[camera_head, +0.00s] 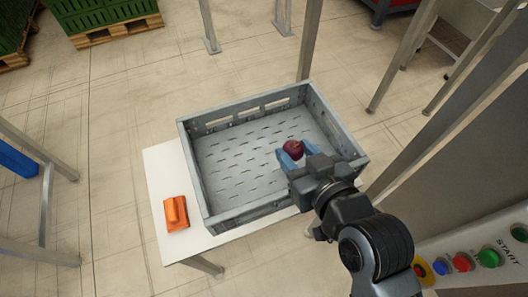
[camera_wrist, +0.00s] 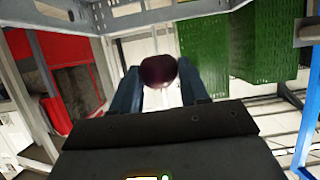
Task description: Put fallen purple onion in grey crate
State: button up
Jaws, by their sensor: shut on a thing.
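The purple onion (camera_head: 293,149) is round and dark purple-red. My gripper (camera_head: 291,153) is shut on it, with a blue finger on either side. In the head view the onion appears over the right part of the grey crate; its height above the floor of the crate is hard to tell. The grey crate (camera_head: 190,165) is open-topped with a slotted floor and looks empty. It stands on a white table. In the wrist view the onion (camera_wrist: 158,69) sits between the two fingertips, and a grey slatted crate edge (camera_wrist: 130,20) runs across the top.
An orange object (camera_head: 176,213) lies on the white table (camera_head: 160,170) left of the crate. Metal posts (camera_head: 308,45) stand behind and to the right. A control panel with a START button (camera_head: 488,257) is at lower right. Green crates (camera_head: 100,12) on a pallet stand far back left.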

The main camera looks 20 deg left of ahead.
jog(key=shift+w+a+f, duration=0.2)
jog(key=shift+a+f, duration=1.55)
jog(key=shift+a, duration=0.05)
jog(key=shift+w+a+f, duration=0.15)
jog(key=shift+a+f, duration=1.55)
jog(key=shift+a, duration=0.05)
jog(key=shift+w+a+f, duration=0.2)
jog(key=shift+a+f, duration=1.55)
jog(key=shift+a, duration=0.05)
jog(key=shift+f+b, duration=0.5)
jog(key=shift+f, duration=0.15)
jog(key=o, duration=1)
jog(key=shift+s+d+f, duration=0.1)
jog(key=shift+f, duration=0.15)
jog(key=shift+o, duration=0.2)
jog(key=shift+r, duration=0.15)
jog(key=r+p+v, duration=0.1)
jog(key=v, duration=1.1)
jog(key=shift+r, duration=0.35)
